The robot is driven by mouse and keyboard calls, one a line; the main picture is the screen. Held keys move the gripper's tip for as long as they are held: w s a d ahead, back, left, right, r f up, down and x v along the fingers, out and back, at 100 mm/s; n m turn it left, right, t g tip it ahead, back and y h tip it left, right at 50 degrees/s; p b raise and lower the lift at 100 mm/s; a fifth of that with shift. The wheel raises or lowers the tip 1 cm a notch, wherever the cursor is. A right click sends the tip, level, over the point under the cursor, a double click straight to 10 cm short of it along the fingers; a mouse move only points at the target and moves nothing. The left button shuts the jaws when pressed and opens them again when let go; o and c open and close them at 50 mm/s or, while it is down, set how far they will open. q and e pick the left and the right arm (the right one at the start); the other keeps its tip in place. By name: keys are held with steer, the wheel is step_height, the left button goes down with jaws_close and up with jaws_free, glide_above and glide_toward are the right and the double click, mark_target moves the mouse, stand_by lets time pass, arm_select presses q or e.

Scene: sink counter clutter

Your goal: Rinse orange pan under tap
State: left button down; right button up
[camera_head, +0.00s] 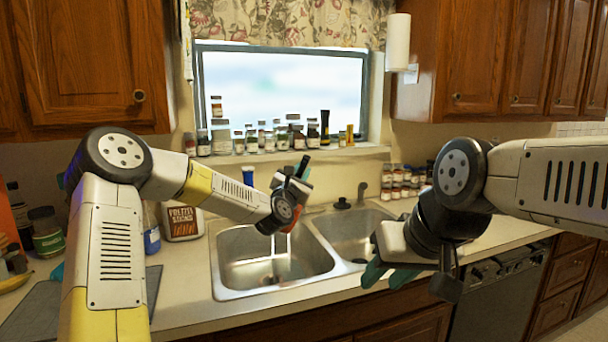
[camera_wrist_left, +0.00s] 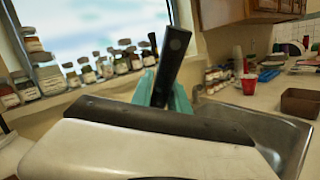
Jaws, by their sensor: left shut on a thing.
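My left gripper (camera_head: 297,186) is above the left basin of the sink (camera_head: 228,268). In the left wrist view its teal fingers (camera_wrist_left: 163,92) are shut on a dark handle (camera_wrist_left: 174,62) with a hole near its end. The handle also stands up above the gripper in the head view (camera_head: 303,166). A small bit of orange, likely the orange pan (camera_head: 293,228), shows just below the gripper; the rest is hidden behind my wrist. Pale vertical streaks show in the left basin; I cannot tell whether they are water. My right gripper (camera_head: 388,273) is open and empty in front of the right basin.
A dark tap or sprayer (camera_head: 361,190) stands behind the right basin. Spice jars (camera_head: 400,182) stand at the back right, and several more line the window sill. A Pretzel Sticks box (camera_head: 182,221) stands left of the sink.

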arm_select(q)
steer(key=a+n+t+y, duration=0.1)
steer(key=a+n, duration=0.3)
steer(key=a, duration=0.3)
steer(key=shift+s+r+n+y, duration=0.15)
steer(key=shift+r+n+y, duration=0.15)
steer(key=shift+r, duration=0.1)
stand_by(0.6)
steer(key=shift+f, duration=0.1)
stand_by(0.4)
